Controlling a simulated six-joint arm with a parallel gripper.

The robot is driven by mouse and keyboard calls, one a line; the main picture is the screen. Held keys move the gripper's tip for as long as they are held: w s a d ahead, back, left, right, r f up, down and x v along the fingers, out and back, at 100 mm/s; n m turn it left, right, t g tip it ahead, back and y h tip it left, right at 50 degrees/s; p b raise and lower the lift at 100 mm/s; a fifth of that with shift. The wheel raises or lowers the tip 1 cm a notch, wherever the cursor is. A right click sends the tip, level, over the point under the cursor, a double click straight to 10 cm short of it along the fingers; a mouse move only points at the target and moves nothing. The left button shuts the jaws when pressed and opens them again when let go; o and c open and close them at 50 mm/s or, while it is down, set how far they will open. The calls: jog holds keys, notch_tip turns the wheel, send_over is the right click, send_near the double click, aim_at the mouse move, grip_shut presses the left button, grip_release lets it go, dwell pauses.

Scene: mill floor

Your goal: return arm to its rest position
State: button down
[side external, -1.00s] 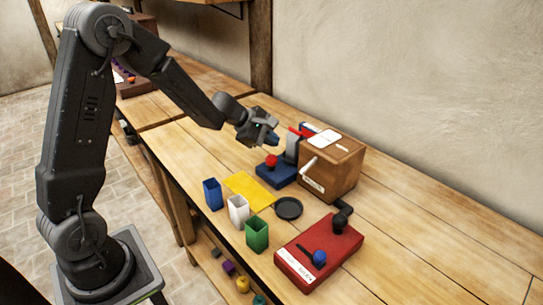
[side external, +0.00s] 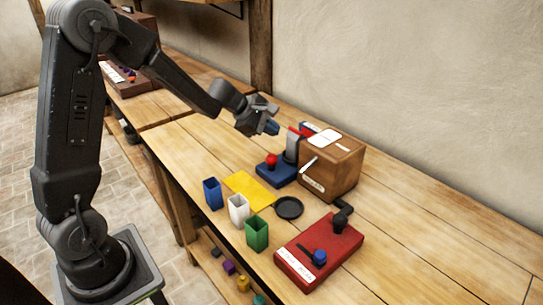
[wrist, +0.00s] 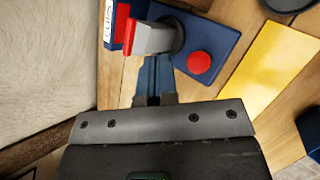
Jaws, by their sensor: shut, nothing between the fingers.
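My gripper (side external: 270,127) hangs in the air above the back part of the wooden workbench, to the left of the wooden box. In the wrist view my gripper (wrist: 154,80) points toward the blue base with the red button, its blue fingers together and empty. The blue base (side external: 276,176) carries a red button (side external: 271,160) and a grey lever with a red end; it also shows in the wrist view (wrist: 218,38). My fingers are apart from it in the side view.
A wooden box (side external: 331,168) stands right of the blue base. A yellow mat (side external: 249,188), a black dish (side external: 289,208), blue (side external: 212,194), white (side external: 238,210) and green (side external: 257,234) cups, and a red box (side external: 318,252) with a blue knob lie nearer. A wall (side external: 400,80) runs behind.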

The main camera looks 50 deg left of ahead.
jog(key=s+d+r+m+g+h, duration=0.1)
jog(key=s+d+r+m+g, duration=0.1)
jog(key=s+d+r+m, duration=0.95)
jog(key=s+f+m+y, duration=0.1)
jog(key=s+m+y, duration=0.3)
jog(key=s+m, duration=0.6)
jog(key=s, duration=0.7)
jog(key=shift+a+f+m+g+y, duration=0.3)
jog(key=shift+m+g+y, duration=0.05)
jog(key=shift+g+y, duration=0.05)
